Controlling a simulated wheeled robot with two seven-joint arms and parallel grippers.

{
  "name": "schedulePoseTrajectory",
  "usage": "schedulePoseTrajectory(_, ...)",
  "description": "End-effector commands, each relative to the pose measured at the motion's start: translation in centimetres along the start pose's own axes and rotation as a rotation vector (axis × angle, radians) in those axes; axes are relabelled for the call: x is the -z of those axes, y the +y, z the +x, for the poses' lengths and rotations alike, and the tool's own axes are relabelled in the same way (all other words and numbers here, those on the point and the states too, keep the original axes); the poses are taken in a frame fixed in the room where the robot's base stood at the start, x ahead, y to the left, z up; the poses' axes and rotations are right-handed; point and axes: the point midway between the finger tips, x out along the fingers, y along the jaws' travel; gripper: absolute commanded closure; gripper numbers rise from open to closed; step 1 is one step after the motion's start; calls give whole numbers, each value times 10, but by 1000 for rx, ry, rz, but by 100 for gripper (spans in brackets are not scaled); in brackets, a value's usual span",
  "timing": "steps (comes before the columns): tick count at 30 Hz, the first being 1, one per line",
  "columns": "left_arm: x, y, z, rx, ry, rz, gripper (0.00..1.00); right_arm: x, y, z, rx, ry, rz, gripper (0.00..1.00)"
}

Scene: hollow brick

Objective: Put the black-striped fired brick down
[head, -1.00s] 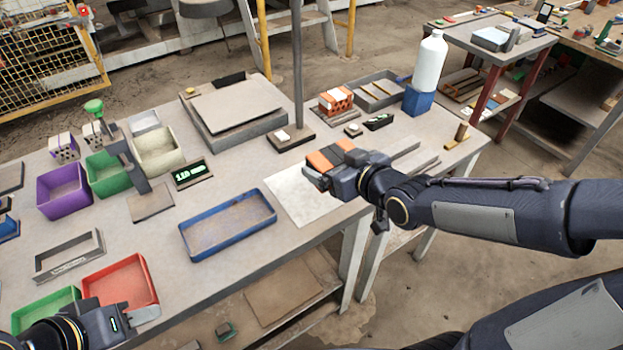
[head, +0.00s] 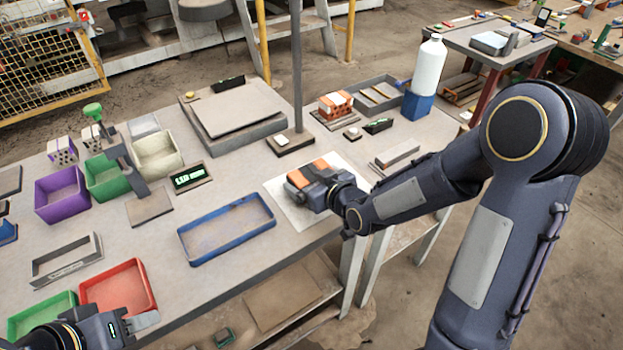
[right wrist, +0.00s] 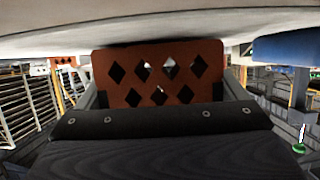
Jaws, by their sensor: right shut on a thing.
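My right gripper (head: 312,178) is shut on an orange brick (head: 326,162) over the pale sheet (head: 285,205) near the table's front edge. In the right wrist view the brick (right wrist: 160,66) shows rows of diamond-shaped holes between the fingers. The pale surface lies close against one side of it there; I cannot tell whether they touch. The gripper covers much of the brick, and a black stripe cannot be made out clearly. My left gripper (head: 145,320) is at the lower left beside the red bin; its finger gap is not clear.
A blue tray (head: 183,247) lies left of the sheet. Another orange brick (head: 335,105) with a white band stands behind it. A post (head: 297,70), a white bottle (head: 429,65) on a blue block and a grey bar (head: 397,153) are nearby. A red bin (head: 150,290) is front left.

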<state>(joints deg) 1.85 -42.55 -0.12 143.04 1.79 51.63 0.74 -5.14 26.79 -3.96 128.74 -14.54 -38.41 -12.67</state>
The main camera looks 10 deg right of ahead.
Motion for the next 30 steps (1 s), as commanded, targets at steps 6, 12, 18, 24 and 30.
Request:
schedulePoseTrajectory(6, -2, -2, 4, 0, 0, 0, 64, -2, 0, 1, 0, 3, 0, 41)
schedulePoseTrajectory(12, -2, -2, 4, 0, 0, 0, 64, -2, 0, 1, 0, 0, 0, 0)
schedulePoseTrajectory(18, 0, 0, 0, 0, 0, 0, 64, 0, 0, 0, 0, 0, 0, 0)
schedulePoseTrajectory(24, -1, -1, 2, 0, 0, 0, 64, 1, 1, -26, -3, 3, 2, 0)
schedulePoseTrajectory(30, -1, -1, 2, 0, 0, 0, 64, 2, 1, -71, -4, 4, 0, 0)
